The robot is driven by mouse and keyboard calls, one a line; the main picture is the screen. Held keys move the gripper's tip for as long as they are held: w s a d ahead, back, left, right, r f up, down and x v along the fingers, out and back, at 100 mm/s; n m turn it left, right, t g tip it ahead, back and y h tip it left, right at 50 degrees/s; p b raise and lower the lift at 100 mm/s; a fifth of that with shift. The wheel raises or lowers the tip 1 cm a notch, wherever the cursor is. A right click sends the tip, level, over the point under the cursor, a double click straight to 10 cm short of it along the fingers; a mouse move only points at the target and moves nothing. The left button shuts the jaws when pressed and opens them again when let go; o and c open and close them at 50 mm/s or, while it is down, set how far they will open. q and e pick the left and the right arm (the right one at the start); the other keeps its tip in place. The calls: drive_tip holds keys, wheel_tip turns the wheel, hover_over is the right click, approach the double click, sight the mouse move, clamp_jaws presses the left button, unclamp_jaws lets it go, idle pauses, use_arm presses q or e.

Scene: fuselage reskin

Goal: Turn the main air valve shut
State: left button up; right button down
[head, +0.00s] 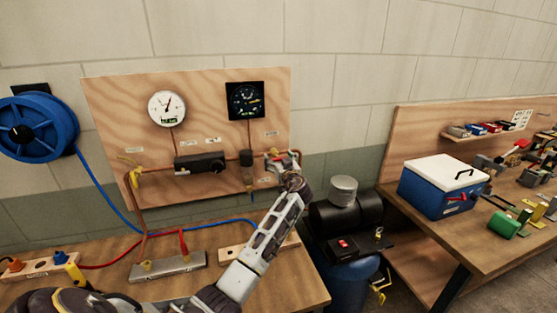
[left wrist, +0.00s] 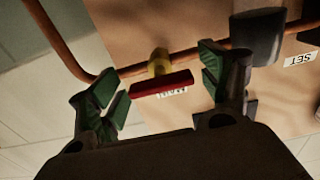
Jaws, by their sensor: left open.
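The main air valve has a red bar handle (left wrist: 162,84) and a yellow body (left wrist: 159,62) on a copper pipe in the left wrist view. A label partly hidden behind the handle shows upside down. My left gripper (left wrist: 160,92) is open, with one green-padded finger on each side of the handle. I cannot tell whether either finger touches it. In the head view my left gripper (head: 283,161) is at the right end of the board's pipe and covers most of the valve. My right gripper is not in view.
The wooden board (head: 215,95) carries a white gauge (head: 167,108), a dark gauge (head: 246,100) and a black regulator (head: 200,163). A yellow-handled valve (head: 136,178) is at its left. Hoses and a manifold (head: 168,266) lie on the bench below. A compressor (head: 345,215) stands right.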

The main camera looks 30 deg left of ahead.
use_arm(q)
drive_tip(key=c, duration=1)
drive_tip(key=shift+c, duration=0.2)
